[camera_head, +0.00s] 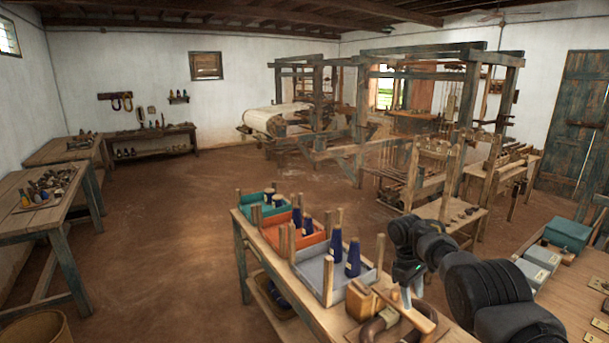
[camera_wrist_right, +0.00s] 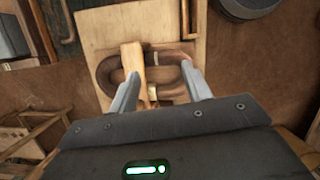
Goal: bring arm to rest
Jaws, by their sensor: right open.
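My right gripper (camera_head: 408,298) is above the near end of the wooden table (camera_head: 318,313), beside the grey tray. In the right wrist view its two fingers (camera_wrist_right: 160,92) are apart with nothing between them touching. Below them lie a brown ring-shaped thing (camera_wrist_right: 112,72) and a wooden block with a handle (camera_wrist_right: 131,62) on the table top. In the head view the wooden block (camera_head: 360,299) stands close to the left of the gripper. My left gripper is not in view.
A grey tray (camera_head: 312,272) with blue cones, an orange tray (camera_head: 271,236) and a teal tray (camera_head: 247,210) line the table. A second table (camera_head: 572,298) with boxes stands at right. A large loom (camera_head: 364,120) stands behind. The floor at left centre is clear.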

